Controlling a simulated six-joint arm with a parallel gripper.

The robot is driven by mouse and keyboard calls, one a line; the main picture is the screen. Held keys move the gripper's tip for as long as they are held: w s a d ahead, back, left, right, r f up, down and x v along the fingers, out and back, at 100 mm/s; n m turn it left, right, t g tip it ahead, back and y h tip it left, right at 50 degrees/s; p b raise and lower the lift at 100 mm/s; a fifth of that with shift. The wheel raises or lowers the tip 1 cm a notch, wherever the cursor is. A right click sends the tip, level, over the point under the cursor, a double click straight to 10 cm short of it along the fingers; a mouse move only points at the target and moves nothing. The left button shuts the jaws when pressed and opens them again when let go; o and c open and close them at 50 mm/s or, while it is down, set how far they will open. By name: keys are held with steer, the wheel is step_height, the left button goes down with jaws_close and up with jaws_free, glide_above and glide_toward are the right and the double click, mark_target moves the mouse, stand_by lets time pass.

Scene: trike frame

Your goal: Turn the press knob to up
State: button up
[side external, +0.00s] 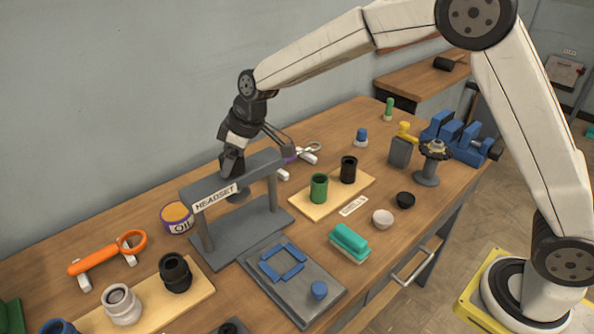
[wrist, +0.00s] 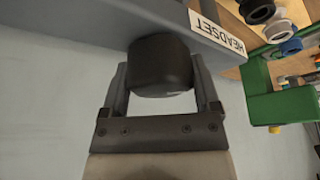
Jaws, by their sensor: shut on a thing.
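The press (side external: 265,160) is a grey frame with a crossbar on two posts, labelled "HEADSET", standing on a grey base plate (side external: 240,232). My gripper (side external: 231,168) is at the top of the crossbar, near its middle. In the wrist view, a dark rounded press knob (wrist: 160,68) sits between the two fingers of my gripper (wrist: 161,88), against the crossbar (wrist: 85,15). The gripper is shut on this knob. No pointer or mark on the knob shows, so I cannot tell its turn position. In the side view, the gripper hides most of the knob.
A purple-and-orange oil tin (side external: 177,217) stands left of the press. A grey tray (side external: 310,292) with blue bars lies in front. A wooden board (side external: 318,203) with green and black cylinders is to the right. An orange-handled tool (side external: 105,254) rests at left.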

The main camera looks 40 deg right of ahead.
steer(key=n+g, duration=0.1)
steer(key=n, duration=0.1)
steer(key=n+y, duration=0.1)
steer(key=n, duration=0.2)
steer(key=shift+g, duration=0.4)
steer(key=n+g, duration=0.1)
steer(key=n, duration=0.4)
steer(key=shift+g, duration=0.4)
steer(key=o, duration=1.1)
steer(key=shift+r, duration=0.1)
steer(key=shift+d+v, duration=0.1)
steer(key=shift+v, duration=1.8)
steer(key=shift+d+v, duration=0.15)
steer(key=shift+v, duration=1.75)
